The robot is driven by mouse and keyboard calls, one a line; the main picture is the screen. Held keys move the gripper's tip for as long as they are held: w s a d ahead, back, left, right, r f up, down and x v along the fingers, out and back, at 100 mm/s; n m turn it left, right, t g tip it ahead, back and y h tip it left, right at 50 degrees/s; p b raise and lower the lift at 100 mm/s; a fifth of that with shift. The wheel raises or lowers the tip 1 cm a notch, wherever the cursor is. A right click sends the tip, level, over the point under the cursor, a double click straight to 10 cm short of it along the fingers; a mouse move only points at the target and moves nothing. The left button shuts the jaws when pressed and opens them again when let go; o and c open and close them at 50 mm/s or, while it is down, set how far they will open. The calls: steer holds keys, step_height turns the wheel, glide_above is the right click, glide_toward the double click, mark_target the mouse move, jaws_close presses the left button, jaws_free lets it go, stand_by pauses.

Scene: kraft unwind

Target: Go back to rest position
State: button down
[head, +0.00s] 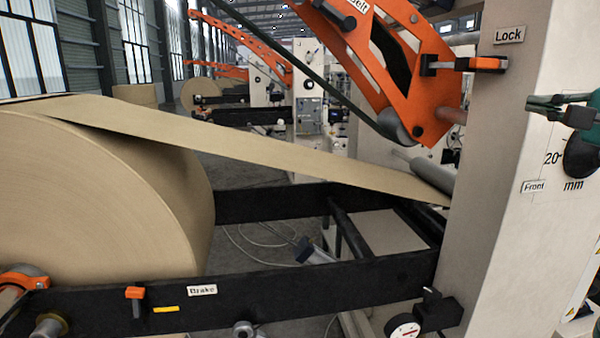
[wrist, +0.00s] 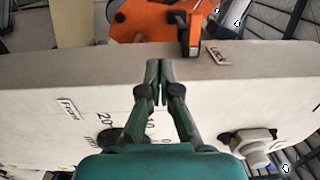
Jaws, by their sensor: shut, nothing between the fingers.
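My gripper (head: 544,104) is at the right edge of the head view, in front of the pale machine column (head: 497,180). Its dark green fingers point left and hold nothing. In the wrist view the fingers (wrist: 158,66) are closed together over the column face, below the orange lock lever (wrist: 190,40). That lever also shows in the head view (head: 463,64), beside the "Lock" label. I cannot tell whether the fingertips touch the column. Part of the arm is cut off by the picture's right edge.
A large kraft paper roll (head: 90,200) fills the left, its web running right to the rollers. A black rail (head: 230,290) with a "Brake" label and small orange lever (head: 135,295) crosses below. A gauge (head: 402,326) and, in the wrist view, a pale knob (wrist: 255,148) stick out.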

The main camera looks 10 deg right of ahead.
steer(key=w+a+f, duration=0.1)
steer(key=w+f, duration=0.1)
steer(key=f, duration=0.5)
steer(key=w+f, duration=0.3)
steer(key=f, duration=0.3)
steer(key=s+a+f+n+h, duration=0.15)
steer(key=a+f, duration=0.25)
steer(key=f, duration=0.7)
steer(key=s+a+f+n+g, duration=0.1)
steer(key=s+a+f, duration=0.2)
steer(key=f, duration=0.8)
steer(key=s+a+f+n+h, duration=0.15)
steer(key=a+f, duration=0.25)
steer(key=f, duration=0.7)
steer(key=s+a+f+n+g, duration=0.1)
steer(key=s+a+f+n, duration=0.1)
steer(key=s+a+f, duration=0.5)
steer(key=s+a+f+n, duration=0.1)
steer(key=s+f+n, duration=0.1)
steer(key=s+f, duration=0.6)
steer(key=s+a+r+n+y, duration=0.1)
steer(key=s+n, duration=0.3)
steer(key=s, duration=0.8)
steer(key=s+a+r+n+g+y, duration=0.1)
steer(key=s+a+n, duration=0.3)
steer(key=s, duration=0.8)
steer(key=shift+r+n, duration=0.4)
steer(key=shift+n, duration=0.3)
steer(key=shift+a, duration=0.1)
